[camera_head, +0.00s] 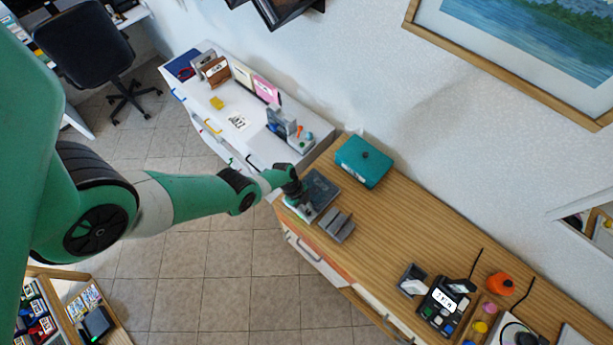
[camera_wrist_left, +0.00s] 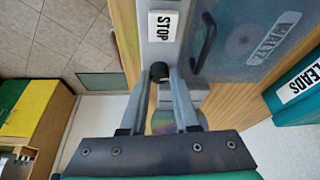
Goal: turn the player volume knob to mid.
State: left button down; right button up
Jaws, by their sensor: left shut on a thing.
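The player (camera_head: 322,188) is a grey box at the left end of the wooden cabinet top. In the left wrist view its pale front strip (camera_wrist_left: 156,47) bears a STOP label, and its see-through lid (camera_wrist_left: 235,50) has a WALTZ label under it. The volume knob (camera_wrist_left: 159,70) is small and black, at the end of the strip. My left gripper (camera_head: 297,192) is over the player's near left side; in the wrist view its two fingers (camera_wrist_left: 160,77) are shut on the knob. The knob's pointer and any scale are hidden. My right gripper is not in view.
A teal box (camera_head: 363,161) stands behind the player; its LEADS label shows in the wrist view. A grey stand (camera_head: 337,225) is close to the player's right. A phone-like device (camera_head: 441,306) and an orange bottle (camera_head: 500,284) are farther right. The cabinet's middle top is clear.

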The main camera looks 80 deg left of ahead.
pick_arm(q)
jog(key=c, duration=0.7)
grip_release()
jog(key=shift+s, duration=0.1)
jog(key=shift+o, duration=0.2)
